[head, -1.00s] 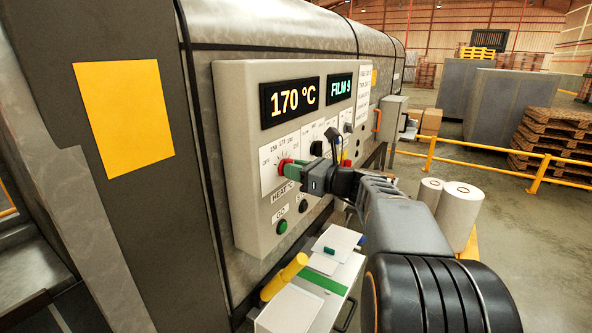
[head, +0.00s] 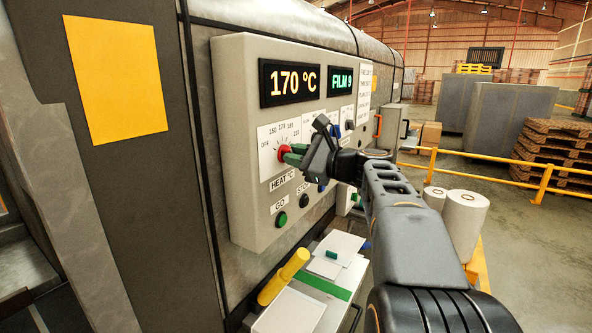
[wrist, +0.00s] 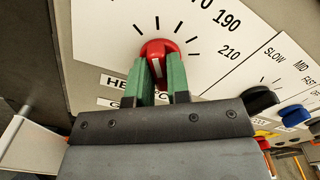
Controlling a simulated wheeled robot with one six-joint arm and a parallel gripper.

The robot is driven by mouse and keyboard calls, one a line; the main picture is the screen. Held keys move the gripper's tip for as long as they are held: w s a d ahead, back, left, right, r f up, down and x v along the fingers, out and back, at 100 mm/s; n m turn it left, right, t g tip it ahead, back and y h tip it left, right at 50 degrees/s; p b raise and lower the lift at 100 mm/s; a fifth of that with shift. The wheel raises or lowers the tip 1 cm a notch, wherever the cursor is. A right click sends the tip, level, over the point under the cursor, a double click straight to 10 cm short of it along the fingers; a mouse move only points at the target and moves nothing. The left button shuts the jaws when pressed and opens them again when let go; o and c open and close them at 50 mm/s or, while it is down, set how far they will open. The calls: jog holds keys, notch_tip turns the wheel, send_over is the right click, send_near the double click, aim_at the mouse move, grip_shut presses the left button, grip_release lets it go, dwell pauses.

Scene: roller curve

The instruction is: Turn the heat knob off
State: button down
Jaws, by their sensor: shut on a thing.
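The red heat knob (head: 284,153) sits on a white dial plate on the grey control panel (head: 235,70), above the "HEAT °C" label. My gripper (head: 293,156) is at the knob, with its green fingers closed on it. In the wrist view the red knob (wrist: 160,48) shows between the two fingertips, with a white mark on its face pointing down between the fingers. The scale marks around it include 190 and 210; the off end of the dial shows only in the head view. The temperature display (head: 290,82) reads 170 °C.
A green GO button (head: 281,220) and a dark STOP button (head: 304,200) are below the knob. Black (wrist: 259,99) and blue (wrist: 294,115) knobs are to its right. A yellow-handled thing (head: 284,276) lies on the shelf below.

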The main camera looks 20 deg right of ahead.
jog(key=n+b, duration=0.4)
jog(key=shift+f+n, duration=0.1)
jog(key=shift+n, duration=0.2)
dwell(0.6)
jog(key=c, duration=1.1)
grip_release()
jog(key=b+v, duration=0.1)
jog(key=v, duration=1.2)
jog(key=shift+s+d+b, duration=0.2)
jog(key=shift+s+b, duration=0.15)
